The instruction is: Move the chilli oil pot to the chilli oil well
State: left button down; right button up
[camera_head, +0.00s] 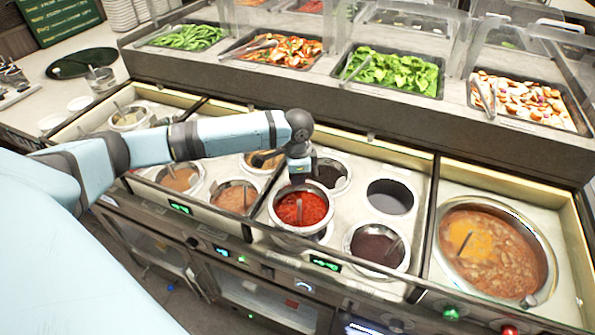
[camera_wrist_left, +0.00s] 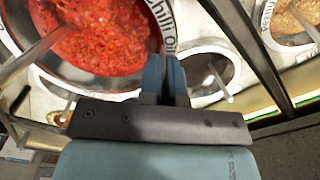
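The chilli oil pot (camera_head: 300,211) is a round metal pot of red sauce with a spoon in it. It seems raised above the counter, with its outer wall showing and part of a round opening (camera_head: 322,236) below it. In the left wrist view the pot (camera_wrist_left: 105,35) fills the upper left, and its rim lettering reads "Chilli Oil". My left gripper (camera_head: 299,181) is at the pot's far rim; its blue fingers (camera_wrist_left: 165,72) are close together on the rim. A round well (camera_head: 390,197) to the right looks dark and without a spoon. I cannot read well labels. My right gripper is out of view.
A dark sauce pot (camera_head: 376,246) sits right of the chilli oil pot, and another dark one (camera_head: 329,174) behind it. Brown sauce pots (camera_head: 235,197) stand left. A large soup pot (camera_head: 492,252) is at the right. Raised salad trays (camera_head: 392,72) line the back.

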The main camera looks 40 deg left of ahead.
aim_at(298, 196)
pick_arm(q)
jog(key=shift+f, duration=3.7)
jog(key=c, duration=0.6)
grip_release()
jog(key=shift+f, duration=0.1)
